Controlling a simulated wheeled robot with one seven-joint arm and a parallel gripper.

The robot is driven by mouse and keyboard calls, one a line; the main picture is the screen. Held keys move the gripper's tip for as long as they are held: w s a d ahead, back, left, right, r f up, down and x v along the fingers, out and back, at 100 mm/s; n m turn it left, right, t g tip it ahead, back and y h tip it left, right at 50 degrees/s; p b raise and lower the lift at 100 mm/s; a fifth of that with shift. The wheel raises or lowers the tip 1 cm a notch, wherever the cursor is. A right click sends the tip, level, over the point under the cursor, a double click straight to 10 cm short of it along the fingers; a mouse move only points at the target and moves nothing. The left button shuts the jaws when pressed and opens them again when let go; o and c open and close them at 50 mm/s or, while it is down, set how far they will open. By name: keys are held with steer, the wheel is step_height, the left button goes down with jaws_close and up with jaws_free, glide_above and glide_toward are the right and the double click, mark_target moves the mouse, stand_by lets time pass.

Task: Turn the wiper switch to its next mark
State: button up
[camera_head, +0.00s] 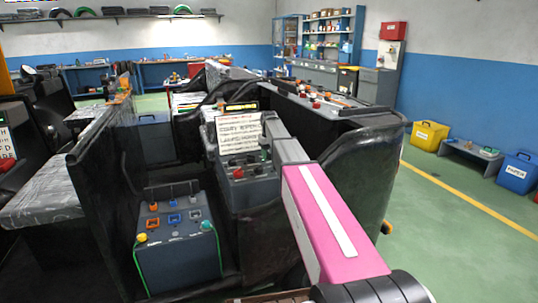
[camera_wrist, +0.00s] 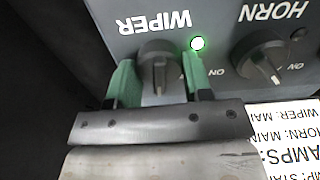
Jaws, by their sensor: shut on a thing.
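In the wrist view, the grey wiper switch (camera_wrist: 160,52) is a round knob under the upside-down word WIPER. Its raised ridge runs roughly up and down in the picture. My gripper (camera_wrist: 160,82) has one green finger on each side of the knob and is shut on it. The fingers hide the knob's sides and any marks there. A green lamp (camera_wrist: 198,43) is lit at the right of the knob. In the head view my gripper (camera_head: 266,150) is at the grey switch panel (camera_head: 250,195), and the wiper switch cannot be made out there.
The horn switch (camera_wrist: 262,60) is close on the right in the wrist view, beside a white label sheet (camera_wrist: 285,140). In the head view, black cab walls (camera_head: 365,165) flank the panel. A grey control box (camera_head: 180,260) with coloured parts stands at lower left.

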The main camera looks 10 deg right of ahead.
steer(key=m, duration=0.3)
steer(key=shift+m, duration=0.3)
steer(key=shift+d+m, duration=0.1)
steer(key=shift+m, duration=1.7)
steer(key=o, duration=0.9)
step_height(320, 180, up, 11)
steer(key=shift+f, duration=0.1)
